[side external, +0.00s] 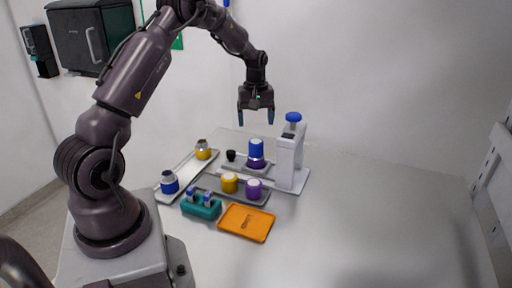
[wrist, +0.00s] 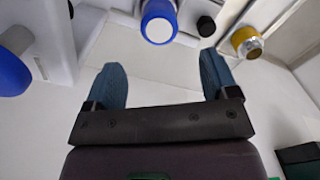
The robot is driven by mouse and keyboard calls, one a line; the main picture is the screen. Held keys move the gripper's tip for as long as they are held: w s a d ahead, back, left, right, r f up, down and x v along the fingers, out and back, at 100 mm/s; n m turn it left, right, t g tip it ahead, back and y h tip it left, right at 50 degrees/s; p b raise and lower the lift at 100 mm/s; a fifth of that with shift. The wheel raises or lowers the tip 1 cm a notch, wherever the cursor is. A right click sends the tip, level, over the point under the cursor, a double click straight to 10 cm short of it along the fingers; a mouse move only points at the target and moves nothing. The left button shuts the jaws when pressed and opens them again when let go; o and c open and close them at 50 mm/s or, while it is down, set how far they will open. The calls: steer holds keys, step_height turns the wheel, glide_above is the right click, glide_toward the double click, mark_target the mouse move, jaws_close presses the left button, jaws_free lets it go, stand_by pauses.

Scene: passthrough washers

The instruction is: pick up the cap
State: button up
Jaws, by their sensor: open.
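Several small parts could be the cap, and I cannot tell which is meant. A small black round piece (side external: 231,155) sits on a grey plate at the back; it also shows in the wrist view (wrist: 206,26). Beside it a blue cylinder (side external: 256,147) stands on a purple base (side external: 256,163); its blue side and white end show at the top of the wrist view (wrist: 158,22). A yellow lidded piece (side external: 229,184) and a purple one (side external: 254,189) sit on a grey tray (side external: 208,183). My gripper (side external: 256,118) is open and empty, high above the blue cylinder.
A white press-like stand (side external: 289,160) with a blue knob (side external: 293,117) rises close on the right. A white tray (side external: 190,167) holds yellow (side external: 203,152) and blue (side external: 169,184) jars. A teal block (side external: 200,208) and orange tray (side external: 246,223) lie in front. The table's right side is clear.

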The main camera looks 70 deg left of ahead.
mark_target(256, 141)
steer(key=f, duration=0.9)
steer(key=shift+d+f, duration=0.2)
steer(key=shift+f, duration=0.2)
steer(key=c, duration=1)
